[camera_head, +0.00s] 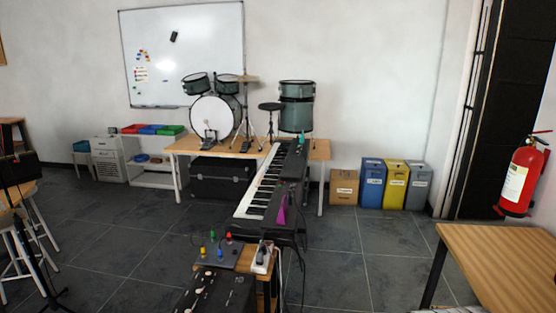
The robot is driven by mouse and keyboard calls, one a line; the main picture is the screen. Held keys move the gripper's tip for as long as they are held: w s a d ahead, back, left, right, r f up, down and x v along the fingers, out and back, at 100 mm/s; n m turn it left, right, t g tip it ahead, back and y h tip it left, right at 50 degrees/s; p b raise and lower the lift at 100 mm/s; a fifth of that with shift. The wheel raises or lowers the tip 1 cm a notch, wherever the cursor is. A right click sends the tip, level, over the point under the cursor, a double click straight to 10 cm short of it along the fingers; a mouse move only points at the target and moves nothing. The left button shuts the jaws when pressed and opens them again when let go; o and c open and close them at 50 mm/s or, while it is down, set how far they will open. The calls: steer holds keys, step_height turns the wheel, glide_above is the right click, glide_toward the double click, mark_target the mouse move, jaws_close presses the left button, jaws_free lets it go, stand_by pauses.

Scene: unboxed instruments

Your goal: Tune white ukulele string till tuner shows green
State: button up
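I see no white ukulele and no tuner that I can make out in this view. My gripper is not in view either. A black keyboard (263,187) with white keys runs away from me in the middle of the room. A small magenta upright object (281,212) stands at its right side; I cannot tell what it is. In front of the keyboard, a low wooden table (246,262) bears a grey panel (217,252) with coloured knobs or plugs and a white power strip (262,257).
A black box (215,292) stands at the bottom centre, with cables nearby. A wooden table (500,262) is at right, stools (22,225) at left. A drum kit (215,110) sits on the back table (185,146). Bins (396,185) line the back wall. Floor at left centre is clear.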

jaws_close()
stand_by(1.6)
